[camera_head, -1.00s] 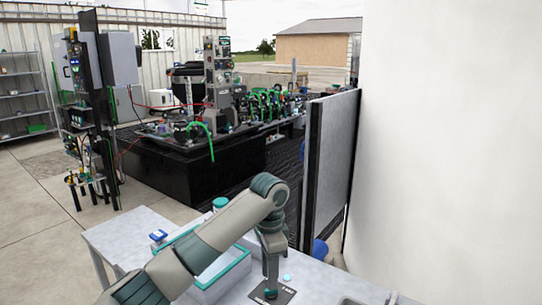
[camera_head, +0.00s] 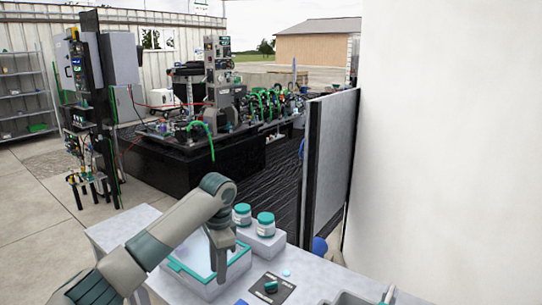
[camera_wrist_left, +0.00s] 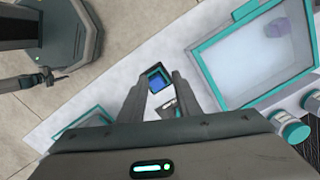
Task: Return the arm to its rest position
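My left arm reaches in from the lower left in the head view, bent at the elbow, with its wrist pointing down. My left gripper (camera_head: 222,278) is over the teal-rimmed tote (camera_head: 245,263), whose rim also shows in the left wrist view (camera_wrist_left: 213,77). In the left wrist view, the two fingers of the left gripper (camera_wrist_left: 160,80) are apart. A small dark box with a blue inside (camera_wrist_left: 156,80) shows between them, lower down on the table; nothing is visibly held. My right gripper is not identifiable in these views.
Two teal-lidded jars (camera_head: 242,214) stand on a white block behind the tote. A dark square pad (camera_head: 282,285) bears a dark green part (camera_head: 271,287). A grey panel (camera_head: 331,160) stands beyond the table's right side. Machinery (camera_head: 210,125) fills the background.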

